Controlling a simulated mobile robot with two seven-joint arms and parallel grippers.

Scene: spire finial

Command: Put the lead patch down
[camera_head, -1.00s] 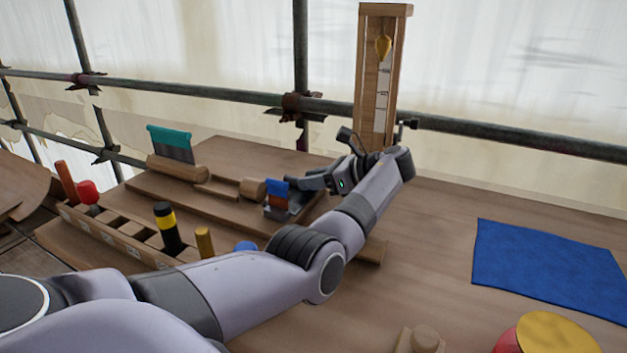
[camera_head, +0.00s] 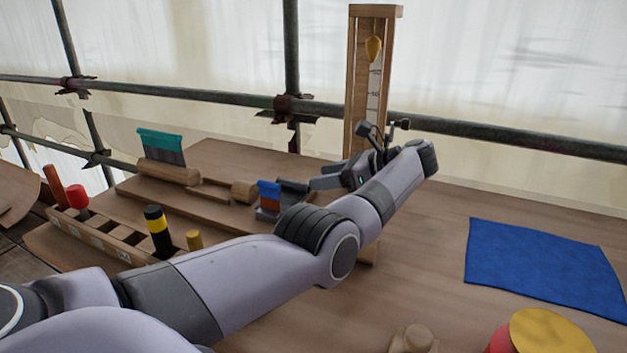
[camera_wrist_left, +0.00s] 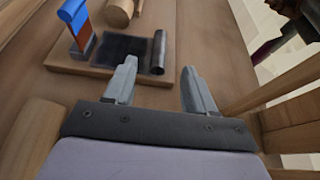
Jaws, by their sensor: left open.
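The lead patch (camera_wrist_left: 124,48) is a dark grey sheet with a rolled-up edge (camera_wrist_left: 158,52). It lies on a small wooden board (camera_wrist_left: 92,70), and it also shows in the head view (camera_head: 292,187) in front of my fingers. My left gripper (camera_wrist_left: 159,68) is open and empty. Its two fingers point toward the rolled edge and stand apart on either side of its near end, with no visible grip on it. In the head view, the left gripper (camera_head: 322,183) is just right of the patch. My right gripper is not in view.
A blue and red block (camera_head: 269,196) stands beside the patch. A wooden frame with a plumb bob (camera_head: 373,50) rises behind my wrist. A slotted tool rack (camera_head: 105,235) is at left. A blue cloth (camera_head: 540,265) lies at right, with clear tabletop between it and my arm.

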